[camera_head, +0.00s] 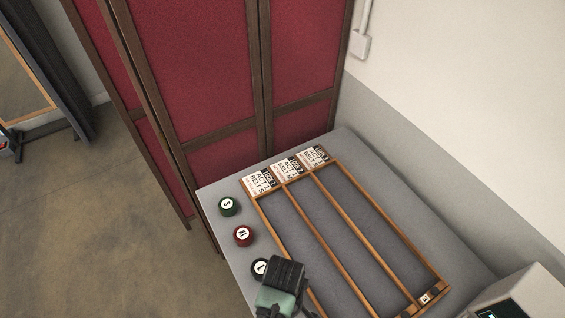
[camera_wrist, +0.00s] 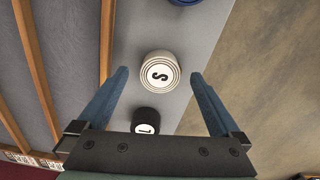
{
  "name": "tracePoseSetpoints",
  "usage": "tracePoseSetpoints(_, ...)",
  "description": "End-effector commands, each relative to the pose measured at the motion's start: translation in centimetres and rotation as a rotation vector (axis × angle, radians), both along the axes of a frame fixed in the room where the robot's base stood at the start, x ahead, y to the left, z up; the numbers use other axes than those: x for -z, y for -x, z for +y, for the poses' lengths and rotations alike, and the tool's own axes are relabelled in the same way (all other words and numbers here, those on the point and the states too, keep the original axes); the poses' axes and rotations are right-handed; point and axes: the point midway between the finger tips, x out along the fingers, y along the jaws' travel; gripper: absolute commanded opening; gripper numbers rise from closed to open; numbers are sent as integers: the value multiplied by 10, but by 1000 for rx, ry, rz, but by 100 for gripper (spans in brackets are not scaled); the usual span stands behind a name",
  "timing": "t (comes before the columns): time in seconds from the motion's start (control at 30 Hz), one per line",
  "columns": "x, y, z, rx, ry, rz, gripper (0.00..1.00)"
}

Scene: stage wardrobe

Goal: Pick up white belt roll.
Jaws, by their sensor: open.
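The white belt roll (camera_wrist: 159,72) sits on the grey table, its round end with a black letter S facing the wrist camera. In the wrist view my gripper (camera_wrist: 158,76) is open, with one blue finger on each side of the roll and a gap to each. The roll is not held. In the head view my gripper (camera_head: 283,285) is over the near left part of the table, and the white roll cannot be seen there.
A black roll (camera_wrist: 146,120) is close beside the white one; a blue roll (camera_wrist: 186,2) is farther off. Green (camera_head: 228,206) and dark red (camera_head: 242,236) rolls line the table's left edge. A wooden divided tray (camera_head: 384,233) with labelled cards (camera_head: 286,170) fills the right. A red folding screen (camera_head: 205,60) stands behind.

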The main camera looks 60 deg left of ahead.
Motion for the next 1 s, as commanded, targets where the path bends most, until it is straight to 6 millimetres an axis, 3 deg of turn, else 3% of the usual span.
tracePoseSetpoints(0.2,24,1,0,0,0,1,100)
tracePoseSetpoints(0.5,28,1,0,0,-1,-1,100)
tracePoseSetpoints(1.0,28,1,0,-1,-1,-1,10)
